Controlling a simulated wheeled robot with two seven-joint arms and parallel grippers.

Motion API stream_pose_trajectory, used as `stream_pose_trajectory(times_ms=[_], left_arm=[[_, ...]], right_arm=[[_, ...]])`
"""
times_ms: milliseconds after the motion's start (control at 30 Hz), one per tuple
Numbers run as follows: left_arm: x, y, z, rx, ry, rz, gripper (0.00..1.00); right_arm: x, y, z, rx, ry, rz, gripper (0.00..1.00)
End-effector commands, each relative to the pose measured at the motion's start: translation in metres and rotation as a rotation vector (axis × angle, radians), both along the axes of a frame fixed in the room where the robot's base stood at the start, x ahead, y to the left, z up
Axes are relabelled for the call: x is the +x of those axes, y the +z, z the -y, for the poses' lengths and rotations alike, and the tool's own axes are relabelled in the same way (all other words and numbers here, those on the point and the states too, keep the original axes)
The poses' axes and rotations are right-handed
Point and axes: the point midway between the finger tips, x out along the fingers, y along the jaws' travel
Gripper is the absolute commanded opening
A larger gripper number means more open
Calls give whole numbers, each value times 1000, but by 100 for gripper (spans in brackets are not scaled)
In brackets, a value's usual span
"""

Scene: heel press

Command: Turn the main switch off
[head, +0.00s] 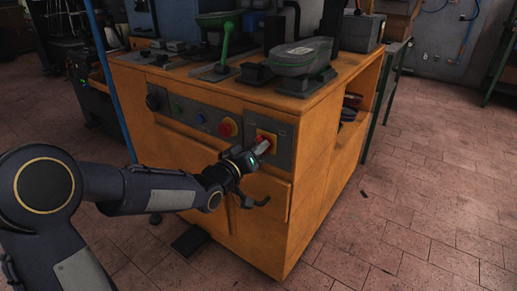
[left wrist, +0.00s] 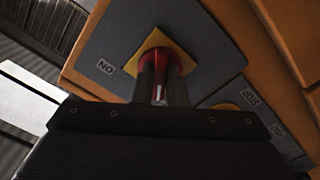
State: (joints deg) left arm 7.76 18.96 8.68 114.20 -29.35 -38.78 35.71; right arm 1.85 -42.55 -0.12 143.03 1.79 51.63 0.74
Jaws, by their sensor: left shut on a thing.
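The main switch (head: 270,137) is a red knob on a yellow plate, set in a grey panel at the right end of the orange cabinet's front. It also shows in the left wrist view as a red handle (left wrist: 176,57), with an "ON" label (left wrist: 104,66) to its left. My left gripper (head: 262,148) is at the switch, and its fingers are shut on the red handle from both sides. The fingers hide part of the handle, so its exact angle is hard to tell. My right gripper is in neither view.
Left of the switch, the orange cabinet (head: 310,180) carries a red stop button (head: 227,127), a blue button (head: 200,118), a green button (head: 177,109) and a black knob (head: 153,101). A green lever (head: 226,42) and a press pad (head: 302,53) stand on top.

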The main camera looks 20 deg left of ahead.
Motion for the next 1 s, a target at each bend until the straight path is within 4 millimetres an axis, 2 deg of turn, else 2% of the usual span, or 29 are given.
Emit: stream_pose_trajectory(times_ms=[300, 900, 933, 1000], left_arm=[[0, -2, 0, -129, 0, -52, 0], [-1, -2, 0, -161, -1, -63, 0], [-1, -2, 0, -161, -1, -63, 16], [0, -2, 0, -161, -1, -63, 25]], right_arm=[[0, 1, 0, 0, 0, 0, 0], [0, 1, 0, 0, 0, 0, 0], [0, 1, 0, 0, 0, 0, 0], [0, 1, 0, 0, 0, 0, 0]])
